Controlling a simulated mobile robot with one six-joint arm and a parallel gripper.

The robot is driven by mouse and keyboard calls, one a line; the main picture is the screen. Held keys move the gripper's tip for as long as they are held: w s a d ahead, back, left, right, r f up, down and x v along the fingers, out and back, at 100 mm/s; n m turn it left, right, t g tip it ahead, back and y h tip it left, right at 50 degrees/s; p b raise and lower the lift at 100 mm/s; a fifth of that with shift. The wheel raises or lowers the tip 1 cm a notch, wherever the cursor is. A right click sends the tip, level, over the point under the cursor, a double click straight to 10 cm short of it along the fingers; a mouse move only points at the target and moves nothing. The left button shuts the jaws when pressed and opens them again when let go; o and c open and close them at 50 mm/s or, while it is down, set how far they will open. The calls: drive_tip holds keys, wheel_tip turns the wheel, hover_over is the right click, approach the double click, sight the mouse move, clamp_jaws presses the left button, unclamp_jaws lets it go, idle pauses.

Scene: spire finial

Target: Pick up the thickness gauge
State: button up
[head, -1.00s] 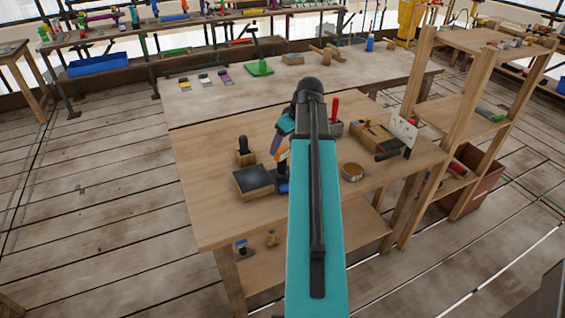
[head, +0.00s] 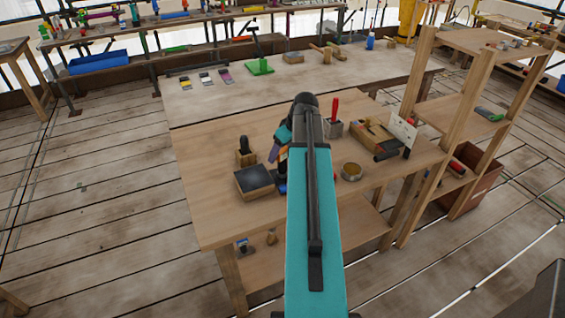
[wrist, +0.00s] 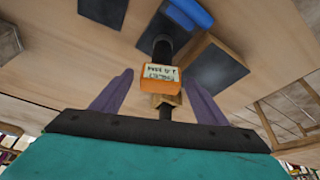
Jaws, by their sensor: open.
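An orange block with a white printed label (wrist: 160,76), apparently the thickness gauge, shows in the wrist view with a black part above it. It appears between the two purple fingers of my gripper (wrist: 159,88). The fingers are open and spread on either side of it, with a visible gap on both sides. I cannot tell how far beyond the fingertips it lies. In the head view my gripper (head: 275,152) is mostly hidden behind my teal arm, over the near workbench (head: 225,215). The gauge is largely hidden there.
A dark-topped block (head: 254,180) and a wooden block with a black knob (head: 245,152) stand left of my arm. The bench's front left is clear.

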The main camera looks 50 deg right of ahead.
drive_tip(key=c, duration=1.4)
drive_tip(key=shift+o, duration=0.2)
drive_tip(key=shift+r, duration=0.2)
